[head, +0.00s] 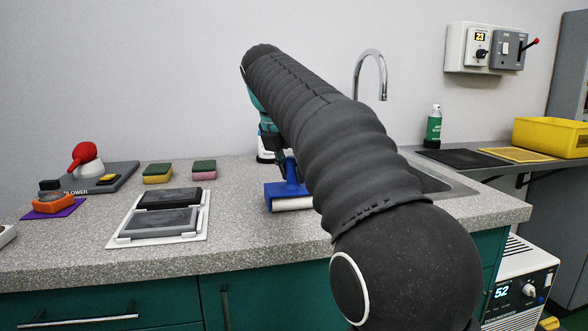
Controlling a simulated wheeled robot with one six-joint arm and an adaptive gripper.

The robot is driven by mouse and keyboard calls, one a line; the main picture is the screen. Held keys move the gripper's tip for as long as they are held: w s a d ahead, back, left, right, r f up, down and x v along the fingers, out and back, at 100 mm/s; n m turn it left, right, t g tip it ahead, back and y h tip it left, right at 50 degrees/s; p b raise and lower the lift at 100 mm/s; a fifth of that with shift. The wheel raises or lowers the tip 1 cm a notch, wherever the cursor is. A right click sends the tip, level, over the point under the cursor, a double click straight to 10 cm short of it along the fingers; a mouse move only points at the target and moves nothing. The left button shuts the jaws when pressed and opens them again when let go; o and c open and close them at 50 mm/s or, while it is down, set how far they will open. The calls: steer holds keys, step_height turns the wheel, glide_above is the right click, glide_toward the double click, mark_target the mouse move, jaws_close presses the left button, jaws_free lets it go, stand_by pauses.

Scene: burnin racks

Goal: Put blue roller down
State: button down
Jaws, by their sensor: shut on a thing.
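The blue roller (284,196) has a blue frame and a white roll. It is at the middle of the counter, left of the sink, close to or touching the countertop; I cannot tell which. My gripper (288,165) is shut on the blue roller's upright blue handle from above. My dark ribbed arm hides part of the gripper and the area right of the roller.
Left of the roller are a white tray (112,241) with two dark pads, two sponges (157,173) (204,169), and a grey blower base (118,177). The sink (433,182) and tap (371,62) are at right. Bare counter (240,225) lies between tray and roller.

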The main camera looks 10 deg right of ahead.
steer(key=shift+f, duration=0.15)
steer(key=shift+s+f, duration=0.1)
steer(key=shift+f, duration=0.35)
steer(key=c, duration=0.8)
jaws_free()
steer(key=shift+f, duration=0.1)
steer(key=shift+c, duration=0.2)
steer(key=shift+r, duration=0.65)
steer(key=shift+v, duration=3.9)
